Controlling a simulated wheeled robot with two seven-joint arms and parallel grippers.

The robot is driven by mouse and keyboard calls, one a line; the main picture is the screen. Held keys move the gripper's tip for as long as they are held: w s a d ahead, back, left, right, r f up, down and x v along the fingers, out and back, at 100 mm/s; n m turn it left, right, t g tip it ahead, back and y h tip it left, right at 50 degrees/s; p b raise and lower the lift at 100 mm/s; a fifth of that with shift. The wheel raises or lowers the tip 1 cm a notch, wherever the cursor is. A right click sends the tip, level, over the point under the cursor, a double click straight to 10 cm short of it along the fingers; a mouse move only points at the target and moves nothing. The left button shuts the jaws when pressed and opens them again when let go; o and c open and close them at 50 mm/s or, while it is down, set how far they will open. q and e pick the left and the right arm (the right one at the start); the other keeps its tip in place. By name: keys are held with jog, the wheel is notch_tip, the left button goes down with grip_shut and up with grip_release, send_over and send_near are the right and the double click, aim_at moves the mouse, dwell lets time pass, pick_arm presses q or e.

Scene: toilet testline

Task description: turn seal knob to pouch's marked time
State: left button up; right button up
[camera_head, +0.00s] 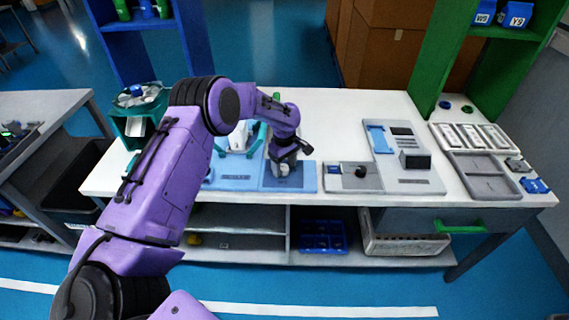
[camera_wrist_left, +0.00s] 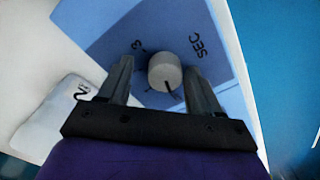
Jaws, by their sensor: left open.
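My left gripper (camera_head: 284,164) is over the blue panel (camera_head: 299,180) near the front edge of the white bench. In the left wrist view its open fingers (camera_wrist_left: 158,68) stand on either side of the round grey knob (camera_wrist_left: 165,72), with a gap visible at least on the left. The knob has a dark pointer line on its lower side in that view. The panel around it carries "SEC" and a "3". A white pouch (camera_wrist_left: 52,118) with a dark mark like a 2 lies left of the panel. In the head view the gripper hides the knob. My right gripper is not in view.
A grey plate with a black knob (camera_head: 361,171) and a grey panel with a black block (camera_head: 415,159) lie to the right. Grey trays (camera_head: 482,188) sit at the right end. A teal bin (camera_head: 128,112) stands at left. The back middle of the bench is clear.

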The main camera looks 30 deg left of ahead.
pick_arm(q)
jog(key=shift+s+r, duration=0.2)
jog(key=shift+s, duration=0.05)
jog(key=shift+s+r, duration=0.1)
jog(key=shift+c, duration=1.2)
jog(key=shift+d, duration=0.1)
jog(key=c, duration=0.8)
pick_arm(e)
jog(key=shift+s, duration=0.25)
